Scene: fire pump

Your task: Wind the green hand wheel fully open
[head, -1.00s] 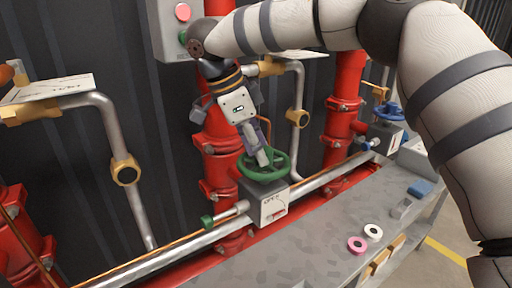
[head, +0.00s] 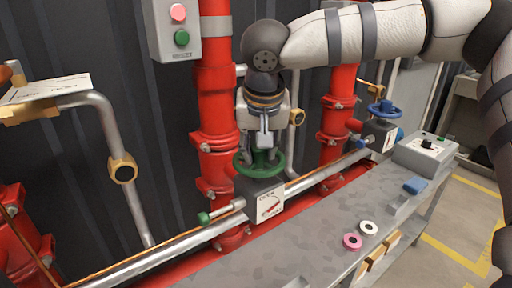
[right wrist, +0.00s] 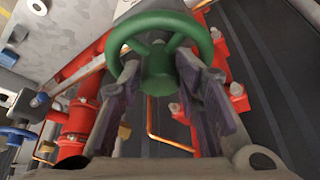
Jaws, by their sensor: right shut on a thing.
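The green hand wheel (head: 259,173) sits level on top of a grey valve box (head: 262,200) in front of a red pipe. The box's white label reads OPEN and carries a red arrow. My right gripper (head: 260,154) points straight down onto the wheel, with its fingers at the rim and hub. In the right wrist view the wheel (right wrist: 157,68) lies between the two finger pads of my right gripper (right wrist: 160,88), which is shut on it. The fingers partly hide the rim and spokes. My left gripper is out of view.
A blue hand wheel (head: 384,109) stands on another valve to the right. A grey bench (head: 300,240) holds a pink ring (head: 352,241), a white ring (head: 369,228) and a control box (head: 425,152). A button box (head: 177,30) hangs above left. Red pipes (head: 216,105) stand close behind my gripper.

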